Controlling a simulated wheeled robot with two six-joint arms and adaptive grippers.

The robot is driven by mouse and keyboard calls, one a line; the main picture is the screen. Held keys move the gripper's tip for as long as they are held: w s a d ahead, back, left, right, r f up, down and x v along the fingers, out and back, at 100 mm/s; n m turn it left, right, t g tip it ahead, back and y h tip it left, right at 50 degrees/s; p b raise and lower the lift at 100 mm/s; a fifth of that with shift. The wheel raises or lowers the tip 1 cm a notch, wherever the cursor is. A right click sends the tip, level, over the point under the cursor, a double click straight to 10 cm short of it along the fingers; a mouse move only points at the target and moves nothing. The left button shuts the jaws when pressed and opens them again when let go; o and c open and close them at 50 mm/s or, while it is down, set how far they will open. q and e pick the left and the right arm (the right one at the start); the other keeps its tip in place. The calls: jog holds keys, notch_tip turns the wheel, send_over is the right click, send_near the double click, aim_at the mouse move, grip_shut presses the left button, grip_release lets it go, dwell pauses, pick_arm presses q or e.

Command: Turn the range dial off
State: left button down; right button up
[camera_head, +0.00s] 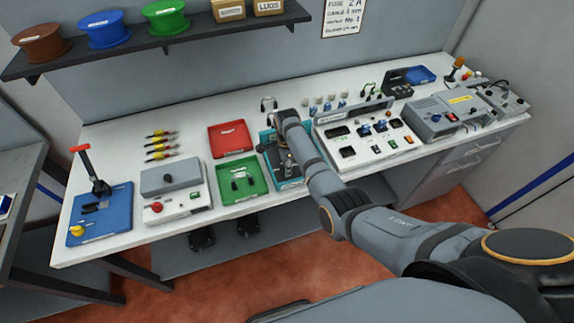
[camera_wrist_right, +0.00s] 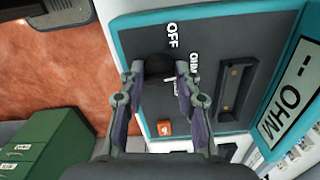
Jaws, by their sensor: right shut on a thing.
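The range dial (camera_wrist_right: 159,72) is a dark round knob on the grey face of a teal-edged meter (camera_wrist_right: 215,22). The word OFF stands just above the dial in the right wrist view, and a second label, partly hidden, reads like OHM to its upper right. A small white mark shows by the right fingertip; which label it points at is unclear. My right gripper (camera_wrist_right: 160,68) is shut on the dial, one finger on each side. In the head view the meter (camera_head: 291,184) is mostly hidden under my right arm. My left gripper is out of view.
A green tray (camera_head: 262,186) and a red tray (camera_head: 212,148) lie left of the meter. A white panel with switches (camera_head: 385,152) stands close on its right.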

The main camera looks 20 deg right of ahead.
jog(key=shift+r+n+p, duration=0.1)
jog(key=shift+n+p, duration=0.5)
jog(key=shift+n, duration=0.6)
jog(key=n, duration=0.2)
jog(key=shift+n+p, duration=0.4)
jog(key=n, duration=0.2)
jog(key=shift+n, duration=1.7)
jog(key=o, duration=1.1)
jog(key=shift+o, duration=0.2)
